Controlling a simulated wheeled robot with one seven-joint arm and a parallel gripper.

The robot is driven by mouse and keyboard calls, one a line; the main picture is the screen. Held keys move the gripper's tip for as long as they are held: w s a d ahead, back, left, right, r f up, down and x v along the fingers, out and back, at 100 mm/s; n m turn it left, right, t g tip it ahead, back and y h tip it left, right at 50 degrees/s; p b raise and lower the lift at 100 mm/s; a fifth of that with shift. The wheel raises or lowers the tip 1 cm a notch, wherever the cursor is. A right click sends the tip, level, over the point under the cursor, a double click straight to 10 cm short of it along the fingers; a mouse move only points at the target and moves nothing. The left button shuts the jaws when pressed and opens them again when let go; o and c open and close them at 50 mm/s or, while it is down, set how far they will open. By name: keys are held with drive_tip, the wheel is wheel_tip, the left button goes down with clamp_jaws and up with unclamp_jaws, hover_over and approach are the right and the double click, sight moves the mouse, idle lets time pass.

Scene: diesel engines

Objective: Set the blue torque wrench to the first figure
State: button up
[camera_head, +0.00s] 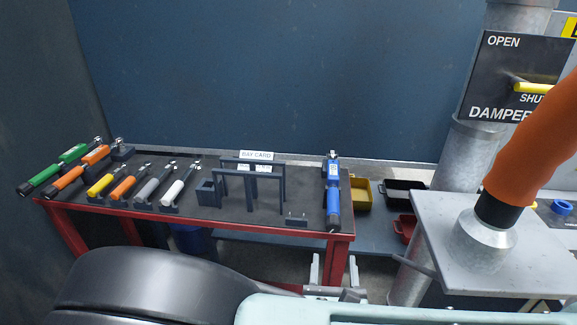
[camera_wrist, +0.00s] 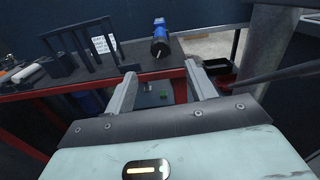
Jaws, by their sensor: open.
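The blue torque wrench (camera_head: 333,192) lies near the right end of the dark-topped red table (camera_head: 342,238), with its black handle end toward the near edge. In the wrist view the blue wrench (camera_wrist: 160,38) shows end-on beyond my gripper. My gripper (camera_wrist: 160,82) is open and empty, its two fingers apart and short of the table's front edge. The head view shows part of my gripper (camera_head: 322,270) low in front of the table. A card stand labelled BAY CARD (camera_head: 256,155) stands left of the wrench. The figures on the card and the wrench's setting are too small to read.
Green (camera_head: 65,164), orange, yellow, grey and white tools lie at the table's left. A small dark block (camera_head: 296,219) sits near the front edge. Yellow (camera_head: 361,193), black and red bins are right of the table. A metal pipe and grey platform (camera_head: 440,225) stand farther right.

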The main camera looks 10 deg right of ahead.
sight(334, 228)
drive_tip(key=p+x, duration=0.2)
drive_tip(key=x, duration=0.9)
drive_tip(key=shift+w, duration=0.2)
drive_tip(key=c, duration=1)
